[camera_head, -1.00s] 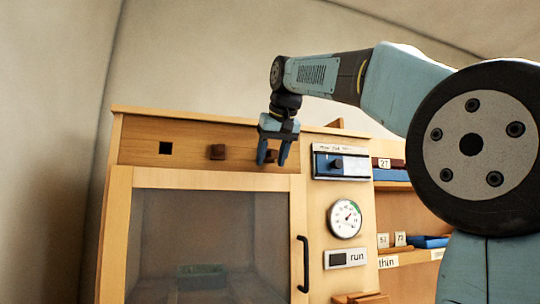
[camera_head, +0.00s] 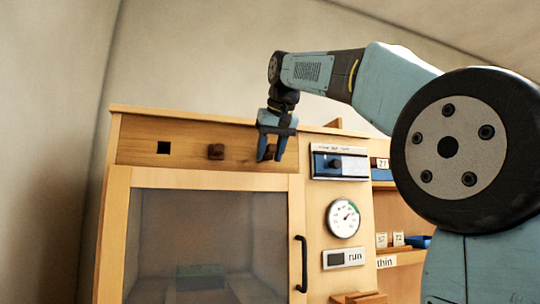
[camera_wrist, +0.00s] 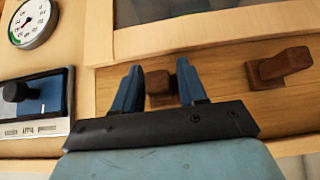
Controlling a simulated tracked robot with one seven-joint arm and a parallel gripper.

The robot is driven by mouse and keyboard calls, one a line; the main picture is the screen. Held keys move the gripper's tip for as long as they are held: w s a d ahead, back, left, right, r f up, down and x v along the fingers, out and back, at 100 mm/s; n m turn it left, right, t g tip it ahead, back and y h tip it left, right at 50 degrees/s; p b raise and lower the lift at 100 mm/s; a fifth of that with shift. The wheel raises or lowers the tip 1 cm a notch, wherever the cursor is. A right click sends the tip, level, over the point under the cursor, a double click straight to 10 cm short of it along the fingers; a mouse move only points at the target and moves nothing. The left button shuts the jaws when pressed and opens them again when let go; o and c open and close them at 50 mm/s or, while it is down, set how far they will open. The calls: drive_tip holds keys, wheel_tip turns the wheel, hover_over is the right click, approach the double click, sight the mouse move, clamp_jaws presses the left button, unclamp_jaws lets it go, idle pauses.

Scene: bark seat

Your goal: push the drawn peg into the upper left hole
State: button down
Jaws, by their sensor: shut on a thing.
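A pale wooden cabinet has a brown strip (camera_head: 190,138) along its top. The upper left hole (camera_head: 164,147) is a dark, empty square at the strip's left. A brown square peg (camera_head: 216,152) sticks out of the strip's middle; it shows at the right of the wrist view (camera_wrist: 280,66). A second brown peg (camera_wrist: 159,86) is at the strip's right end, between my fingers; in the head view it shows partly (camera_head: 270,153). My gripper (camera_head: 270,156) points down in front of the strip, shut on this right-hand peg. How deep each peg sits is unclear.
Below the strip is a glazed door (camera_head: 208,232) with a black handle (camera_head: 303,264). To the right are a blue slider panel (camera_head: 339,163), a round dial (camera_head: 343,218) and a "run" switch (camera_head: 344,258). Shelves with labels are farther right.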

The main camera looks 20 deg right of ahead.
drive_tip(key=shift+r, duration=2.5)
drive_tip(key=shift+s+r, duration=0.15)
drive_tip(key=shift+f, duration=0.2)
